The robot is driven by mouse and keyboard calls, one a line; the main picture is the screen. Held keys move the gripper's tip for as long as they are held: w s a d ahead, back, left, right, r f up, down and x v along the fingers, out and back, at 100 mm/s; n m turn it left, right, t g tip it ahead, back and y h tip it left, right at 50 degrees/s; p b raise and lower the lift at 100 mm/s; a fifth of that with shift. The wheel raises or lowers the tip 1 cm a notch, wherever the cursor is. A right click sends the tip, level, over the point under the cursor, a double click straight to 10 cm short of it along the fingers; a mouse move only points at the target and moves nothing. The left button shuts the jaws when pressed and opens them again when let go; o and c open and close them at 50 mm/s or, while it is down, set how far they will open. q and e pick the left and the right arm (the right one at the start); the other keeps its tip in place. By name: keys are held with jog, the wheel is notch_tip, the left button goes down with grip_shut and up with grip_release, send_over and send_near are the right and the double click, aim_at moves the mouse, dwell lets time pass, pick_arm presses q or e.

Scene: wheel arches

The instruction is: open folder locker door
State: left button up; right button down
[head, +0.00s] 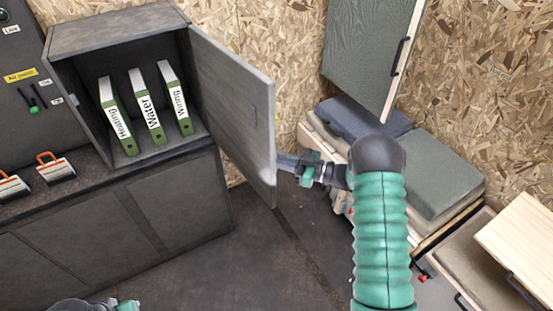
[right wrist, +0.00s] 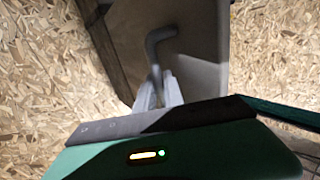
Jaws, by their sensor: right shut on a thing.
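The locker door (head: 235,105) is grey and stands swung wide open on the right side of the dark locker box (head: 115,35). Inside the locker, several green folders stand upright, labelled Heating (head: 118,120), Water (head: 147,110) and Wiring (head: 175,100). My right gripper (head: 285,161) is at the outer side of the door, near its free edge. In the right wrist view its fingers (right wrist: 158,92) are shut on the bent grey door handle (right wrist: 158,48). At the bottom left of the head view only a piece of my left arm shows; its fingers are out of frame.
The locker stands on a dark cabinet (head: 180,200) with orange-handled items (head: 55,167) on top. The floor (head: 240,265) between is clear.

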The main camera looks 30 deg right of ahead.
jog(key=shift+w+r, duration=0.1)
jog(key=c, duration=1.7)
grip_release()
jog(key=shift+o, duration=1.2)
jog(key=shift+w, duration=0.15)
jog(key=v, duration=1.7)
jog(key=shift+f, duration=0.2)
